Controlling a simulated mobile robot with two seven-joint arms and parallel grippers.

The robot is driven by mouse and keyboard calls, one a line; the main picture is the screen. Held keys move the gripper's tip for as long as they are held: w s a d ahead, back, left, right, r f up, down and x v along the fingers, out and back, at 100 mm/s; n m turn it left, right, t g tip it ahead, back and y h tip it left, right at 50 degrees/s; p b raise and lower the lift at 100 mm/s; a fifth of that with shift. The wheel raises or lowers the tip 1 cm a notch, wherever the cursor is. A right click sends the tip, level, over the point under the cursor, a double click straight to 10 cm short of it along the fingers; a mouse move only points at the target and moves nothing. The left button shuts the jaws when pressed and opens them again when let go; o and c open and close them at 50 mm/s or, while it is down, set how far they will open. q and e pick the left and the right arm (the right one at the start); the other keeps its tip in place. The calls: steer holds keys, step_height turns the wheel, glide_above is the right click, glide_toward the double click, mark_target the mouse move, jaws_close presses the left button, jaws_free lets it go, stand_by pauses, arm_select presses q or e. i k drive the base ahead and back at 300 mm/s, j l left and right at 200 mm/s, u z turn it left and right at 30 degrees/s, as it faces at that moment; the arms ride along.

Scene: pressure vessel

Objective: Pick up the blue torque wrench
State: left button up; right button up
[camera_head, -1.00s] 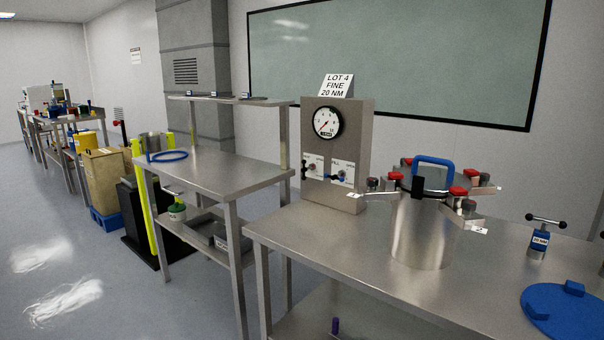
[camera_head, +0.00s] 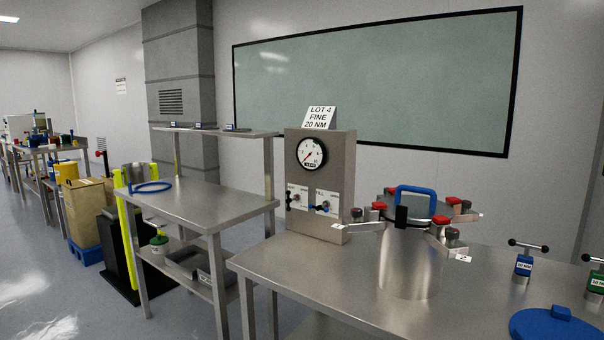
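The blue torque wrench (camera_head: 523,265) stands upright on the steel table at the right, with a black T-handle on top and a white label on its body that appears to read 20 NM. It stands to the right of the pressure vessel and apart from it. Neither of my grippers shows in the head view.
The steel pressure vessel (camera_head: 408,262) has a blue lid handle and red-knobbed clamps sticking out. A green T-handled tool (camera_head: 595,283) stands right of the blue wrench. A round blue piece (camera_head: 556,325) lies in front. A gauge panel (camera_head: 318,185) stands behind, left of the vessel.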

mark_target(522, 273)
steer(key=z, duration=1.35)
steer(key=l+z, duration=0.25)
steer(key=i+l+z, duration=0.25)
steer(key=l, duration=0.15)
steer(key=k+l, duration=0.05)
steer(key=k, duration=0.05)
